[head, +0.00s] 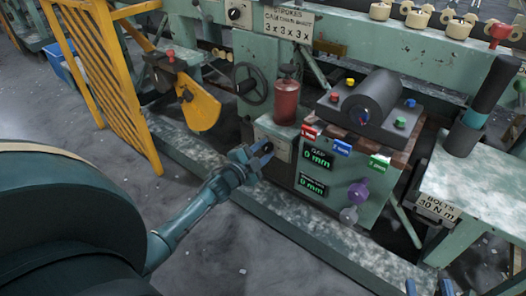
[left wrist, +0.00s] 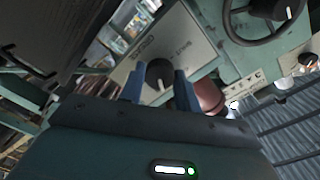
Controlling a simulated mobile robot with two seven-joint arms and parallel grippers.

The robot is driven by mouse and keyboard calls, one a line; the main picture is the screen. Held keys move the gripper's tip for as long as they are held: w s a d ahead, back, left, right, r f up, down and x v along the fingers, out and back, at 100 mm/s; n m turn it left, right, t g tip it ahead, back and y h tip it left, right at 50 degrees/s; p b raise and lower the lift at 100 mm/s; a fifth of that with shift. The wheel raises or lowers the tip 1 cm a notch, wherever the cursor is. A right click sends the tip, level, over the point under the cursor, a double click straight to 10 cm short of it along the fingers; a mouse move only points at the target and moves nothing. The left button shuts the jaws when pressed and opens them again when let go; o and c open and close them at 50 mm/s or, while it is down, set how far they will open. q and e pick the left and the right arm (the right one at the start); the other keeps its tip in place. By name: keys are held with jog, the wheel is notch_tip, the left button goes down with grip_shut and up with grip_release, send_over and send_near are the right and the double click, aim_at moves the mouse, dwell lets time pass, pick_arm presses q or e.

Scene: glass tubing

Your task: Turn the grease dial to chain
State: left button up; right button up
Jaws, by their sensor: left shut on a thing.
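The grease dial is a dark round knob (left wrist: 159,74) on a pale plate (left wrist: 195,47) in the left wrist view. The plate also shows in the head view (head: 284,152), below a red cylinder. My left gripper (head: 262,158) is at the plate, and its blue fingers (left wrist: 160,90) stand on either side of the knob, shut on it. The plate's lettering is too small to read, so I cannot tell which mark the knob points to. My right gripper (head: 428,287) shows only as two blue fingertips, spread apart and empty, at the bottom edge of the head view.
A red cylinder (head: 286,102) and a handwheel (head: 250,84) are close above the dial. A cabinet with green displays (head: 317,160) and colored knobs stands to the right. A yellow guard (head: 110,95) is at left. A bench (head: 485,175) stands at right.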

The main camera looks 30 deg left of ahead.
dwell(0.3)
pick_arm(q)
jog(key=o, duration=1)
pick_arm(e)
jog(key=shift+r, duration=0.1)
pick_arm(q)
jog(key=shift+s, duration=0.1)
jog(key=shift+s, duration=0.3)
jog(key=shift+s+a+r+p, duration=0.15)
jog(key=shift+s+p, duration=0.45)
jog(key=shift+s, duration=1.45)
jog(key=shift+s+a+f+p, duration=0.1)
jog(key=shift+s+a+p, duration=0.3)
jog(key=shift+s, duration=1.7)
jog(key=shift+s+a+r+p, duration=0.1)
jog(key=shift+s+p, duration=0.65)
jog(key=shift+s, duration=1.3)
pick_arm(e)
jog(key=shift+w+d+m+g+h, duration=0.25)
jog(key=shift+d+m+g+h, duration=0.55)
jog(key=shift+h, duration=0.4)
jog(key=shift+a, duration=0.1)
